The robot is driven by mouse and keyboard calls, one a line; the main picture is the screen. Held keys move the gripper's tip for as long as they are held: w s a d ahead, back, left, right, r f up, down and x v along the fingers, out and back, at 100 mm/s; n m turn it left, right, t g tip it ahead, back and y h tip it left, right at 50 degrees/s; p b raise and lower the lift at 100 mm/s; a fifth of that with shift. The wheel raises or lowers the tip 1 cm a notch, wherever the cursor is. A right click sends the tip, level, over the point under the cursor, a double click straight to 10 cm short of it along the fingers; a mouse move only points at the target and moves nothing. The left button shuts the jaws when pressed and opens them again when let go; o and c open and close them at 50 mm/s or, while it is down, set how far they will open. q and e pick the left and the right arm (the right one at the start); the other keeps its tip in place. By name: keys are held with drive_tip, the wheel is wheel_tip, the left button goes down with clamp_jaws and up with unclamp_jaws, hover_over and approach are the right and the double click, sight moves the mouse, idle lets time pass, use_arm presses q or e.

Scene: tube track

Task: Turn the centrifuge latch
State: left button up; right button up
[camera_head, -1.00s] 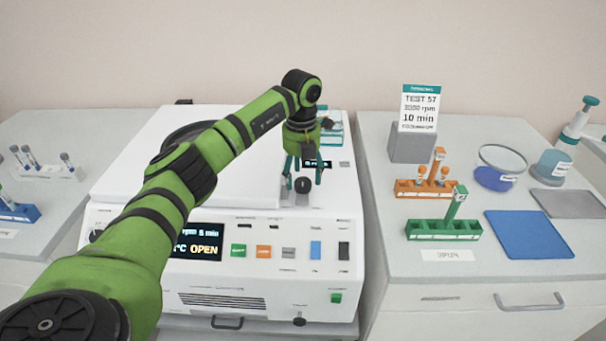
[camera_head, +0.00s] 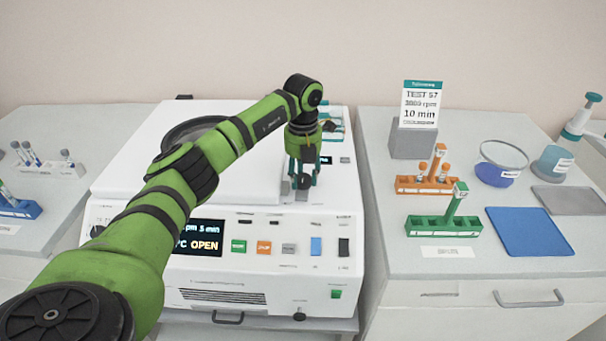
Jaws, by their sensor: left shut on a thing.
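The white centrifuge (camera_head: 190,260) stands in the middle, with its display (camera_head: 200,241) reading OPEN. The latch (camera_head: 303,183), a dark knob on a grey base, sits on the right part of its top. My left gripper (camera_head: 303,178) points down over the latch, its teal fingers on either side of the knob, and is shut on it. The fingers partly hide the knob. My right gripper is not in view.
My left arm crosses over the centrifuge lid. On the right bench are an orange rack (camera_head: 428,184), a green rack (camera_head: 443,227), a blue mat (camera_head: 530,231) and a sign (camera_head: 420,105). Tubes and a blue rack (camera_head: 18,208) stand on the left bench.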

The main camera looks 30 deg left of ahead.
use_arm(q)
drive_tip(key=shift+m, duration=0.3)
drive_tip(key=m, duration=0.3)
drive_tip(key=shift+m, duration=0.4)
drive_tip(key=m, duration=0.4)
drive_tip(key=shift+b, duration=0.4)
drive_tip(key=m, duration=0.5)
drive_tip(key=shift+m+b, duration=0.3)
drive_tip(key=shift+m, duration=1.7)
drive_tip(key=o, duration=1.1)
drive_tip(key=shift+o, duration=0.2)
